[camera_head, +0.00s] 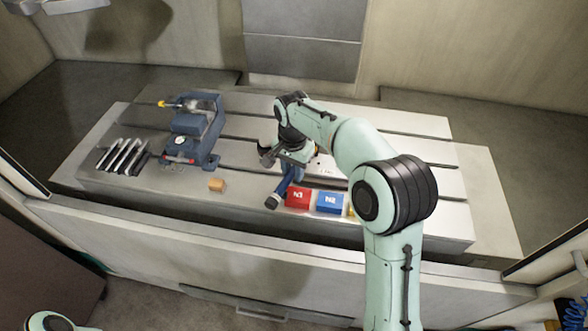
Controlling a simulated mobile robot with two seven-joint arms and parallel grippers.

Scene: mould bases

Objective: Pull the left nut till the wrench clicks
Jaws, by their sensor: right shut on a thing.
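My right gripper (289,172) is low over the middle of the slotted table, its arm reaching in from the right. It is shut on a slim tool with a blue handle (284,189), which looks like the wrench. The handle's dark end points to the front of the table, just left of the red box. The gripper covers the tool's other end. I cannot make out the left nut, nor whether the tool sits on one. My left gripper is out of view; only a bit of my left arm shows at the lower left.
A blue vise (194,128) stands at the table's left, beside several metal bars (123,156). A red box (297,198) and a blue box (330,203) stand near the front edge. The table's back right (415,124) is clear.

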